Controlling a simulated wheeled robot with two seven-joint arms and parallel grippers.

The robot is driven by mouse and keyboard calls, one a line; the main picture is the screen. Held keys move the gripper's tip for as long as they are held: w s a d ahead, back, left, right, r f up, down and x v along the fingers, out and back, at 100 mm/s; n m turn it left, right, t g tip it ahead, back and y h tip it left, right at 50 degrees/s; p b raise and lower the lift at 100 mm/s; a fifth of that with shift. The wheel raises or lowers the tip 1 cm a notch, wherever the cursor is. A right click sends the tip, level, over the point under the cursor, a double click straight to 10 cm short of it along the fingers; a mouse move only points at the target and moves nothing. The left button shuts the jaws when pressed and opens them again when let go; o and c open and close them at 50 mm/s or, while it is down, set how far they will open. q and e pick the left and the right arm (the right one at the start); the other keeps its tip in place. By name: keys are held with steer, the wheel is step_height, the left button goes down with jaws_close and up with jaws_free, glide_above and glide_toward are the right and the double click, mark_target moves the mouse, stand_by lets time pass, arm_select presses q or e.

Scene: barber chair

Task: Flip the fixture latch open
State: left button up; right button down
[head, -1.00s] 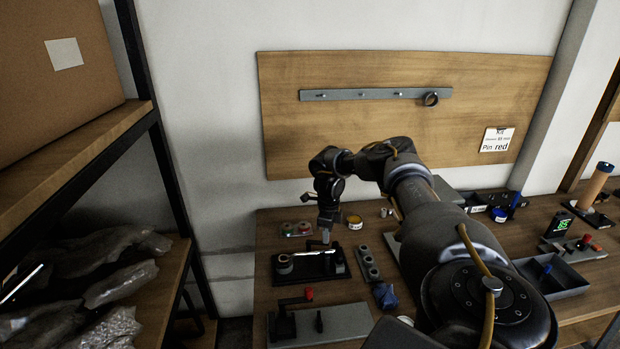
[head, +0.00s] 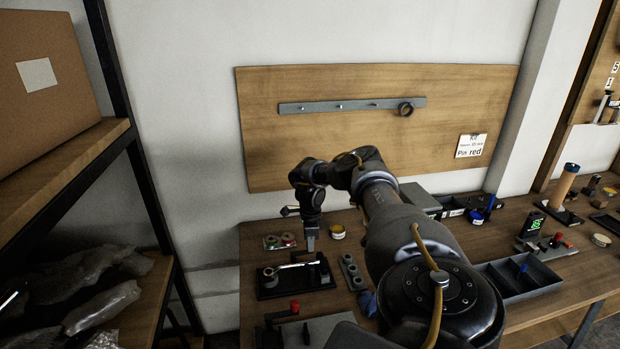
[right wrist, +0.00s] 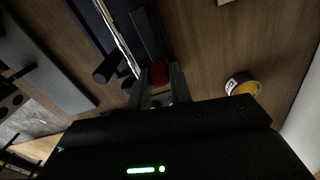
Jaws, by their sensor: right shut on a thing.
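A black fixture (head: 268,290) with a bright metal bar lies on the left part of the bench. In the right wrist view the metal bar (right wrist: 118,38) runs along it, with a black peg (right wrist: 105,70) beside it. My right gripper (head: 310,248) points down at the fixture's far edge. In the right wrist view its fingers (right wrist: 160,82) are shut on a small red tip (right wrist: 159,73); I take this for the latch handle, though what it joins to is partly hidden. My left gripper is not in view.
A grey block with holes (head: 352,272) lies right of the fixture. A red-knobbed lever (head: 294,307) is in front. A grey tray (head: 520,278) sits farther right.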

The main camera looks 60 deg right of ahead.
steer(key=c, duration=1.3)
jaws_free()
steer(key=shift+w, duration=0.1)
steer(key=shift+o, duration=0.2)
step_height(320, 180, up, 11)
steer(key=b, duration=0.1)
steer(key=shift+f, duration=0.15)
